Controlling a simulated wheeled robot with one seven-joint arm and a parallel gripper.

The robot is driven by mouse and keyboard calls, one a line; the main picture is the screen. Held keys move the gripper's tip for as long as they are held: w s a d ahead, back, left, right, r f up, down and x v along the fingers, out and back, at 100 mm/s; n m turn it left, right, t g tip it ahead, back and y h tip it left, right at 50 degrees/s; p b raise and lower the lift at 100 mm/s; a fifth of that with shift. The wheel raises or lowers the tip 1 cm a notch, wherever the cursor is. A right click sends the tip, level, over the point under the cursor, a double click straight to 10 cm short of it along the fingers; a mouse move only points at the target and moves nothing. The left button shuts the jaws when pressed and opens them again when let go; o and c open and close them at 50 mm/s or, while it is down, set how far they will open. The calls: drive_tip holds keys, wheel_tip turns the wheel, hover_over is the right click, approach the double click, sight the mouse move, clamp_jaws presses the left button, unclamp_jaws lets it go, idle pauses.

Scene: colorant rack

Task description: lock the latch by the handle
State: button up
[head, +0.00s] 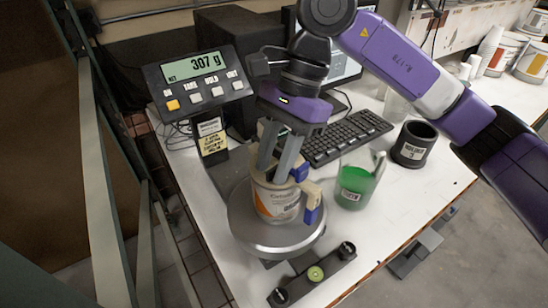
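I cannot make out a latch or its handle for certain in the head view. My gripper (277,168) points down over the round scale pan, at the top of a white tin (276,203) with an orange mark. Its two grey fingers show a gap between them. Beige and blue parts (313,200) sit at the tin's right side and top; I cannot tell whether they belong to the gripper or the tin. Whether the fingers touch the tin is hidden.
The scale pan (262,238) stands on a white table (345,235). A green-filled beaker (354,186), a black cup (414,146) and a keyboard (345,136) stand close by. Metal bars (103,195) rise at left.

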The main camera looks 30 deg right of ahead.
clamp_jaws()
drive_tip(key=shift+f+m+b, duration=0.1)
drive_tip(key=shift+m+b, duration=0.3)
drive_tip(key=shift+b, duration=0.55)
drive_tip(key=m+b, duration=0.1)
drive_tip(key=b, duration=0.2)
drive_tip(key=m+t+b, duration=0.1)
drive_tip(key=m+b, duration=0.1)
drive_tip(key=b, duration=0.1)
drive_tip(key=shift+f+t, duration=0.3)
drive_tip(key=shift+f, duration=0.05)
drive_tip(key=m+t+b, duration=0.1)
drive_tip(key=m+b, duration=0.2)
drive_tip(key=b, duration=0.1)
drive_tip(key=m+t+h+b, duration=0.1)
drive_tip(key=m+b, duration=0.2)
drive_tip(key=b, duration=0.1)
drive_tip(key=shift+s+r+m+b, duration=0.1)
drive_tip(key=shift+s+m+b, duration=0.05)
drive_tip(key=shift+m+b, duration=0.2)
drive_tip(key=m+t+b, duration=0.1)
drive_tip(key=m+b, duration=0.2)
drive_tip(key=shift+r+h+b, duration=0.15)
drive_tip(key=shift+h+b, duration=0.2)
drive_tip(key=shift+h, duration=0.05)
drive_tip(key=shift+a+r+m+t+h+b, duration=0.15)
drive_tip(key=shift+m+t+h+b, duration=0.2)
drive_tip(key=shift+m+b, duration=0.8)
drive_tip(key=shift+m, duration=0.3)
